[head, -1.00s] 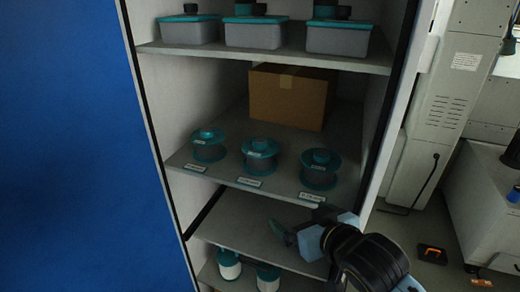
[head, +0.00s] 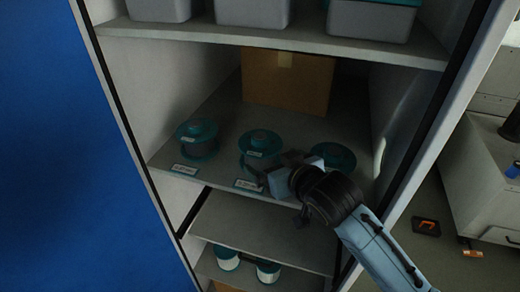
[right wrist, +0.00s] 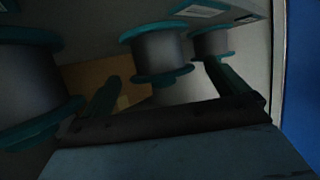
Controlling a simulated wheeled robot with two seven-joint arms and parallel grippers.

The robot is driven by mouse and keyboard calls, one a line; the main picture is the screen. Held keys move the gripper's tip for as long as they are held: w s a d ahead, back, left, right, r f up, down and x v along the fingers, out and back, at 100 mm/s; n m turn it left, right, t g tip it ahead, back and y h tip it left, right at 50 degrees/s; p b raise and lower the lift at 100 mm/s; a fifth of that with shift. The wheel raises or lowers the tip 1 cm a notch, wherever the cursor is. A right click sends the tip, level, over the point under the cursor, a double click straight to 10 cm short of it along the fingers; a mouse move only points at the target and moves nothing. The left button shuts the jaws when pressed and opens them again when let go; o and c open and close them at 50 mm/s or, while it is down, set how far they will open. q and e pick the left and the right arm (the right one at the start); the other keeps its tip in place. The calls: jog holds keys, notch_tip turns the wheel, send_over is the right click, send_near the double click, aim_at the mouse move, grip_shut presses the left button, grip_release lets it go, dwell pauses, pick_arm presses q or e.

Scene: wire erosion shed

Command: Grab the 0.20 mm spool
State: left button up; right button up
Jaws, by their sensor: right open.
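Three grey wire spools with teal flanges stand upright in a row on the middle shelf: a left one (head: 197,140), a middle one (head: 260,145) and a right one (head: 333,157). Their labels are too small to read, so I cannot tell which is 0.20 mm. My right gripper (head: 270,178) is open and empty at the shelf front, partly covering the right spool. In the right wrist view, its open fingers (right wrist: 165,90) point toward the middle spool (right wrist: 157,55), with the left spool (right wrist: 211,42) beyond and the right spool (right wrist: 30,85) close at the picture's left. My left gripper is out of view.
A cardboard box (head: 287,82) stands behind the spools. Grey bins (head: 252,12) sit on the shelf above. White spools (head: 267,271) stand on a lower shelf. Small tags (head: 185,169) line the shelf edge. The cabinet's side walls bound the space.

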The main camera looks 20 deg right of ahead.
aim_at(267, 152)
jog(key=shift+x, duration=1)
jog(key=shift+w, duration=0.35)
jog(key=p+x, duration=0.1)
jog(key=x, duration=0.2)
jog(key=shift+w+r, duration=0.1)
jog(key=shift+w, duration=0.1)
jog(key=shift+w+f, duration=0.2)
jog(key=shift+w, duration=0.2)
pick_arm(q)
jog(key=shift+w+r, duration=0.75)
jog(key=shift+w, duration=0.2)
pick_arm(e)
jog(key=c, duration=1.6)
jog(key=shift+r, duration=0.2)
jog(key=shift+c, duration=0.7)
jog(key=shift+r, duration=0.15)
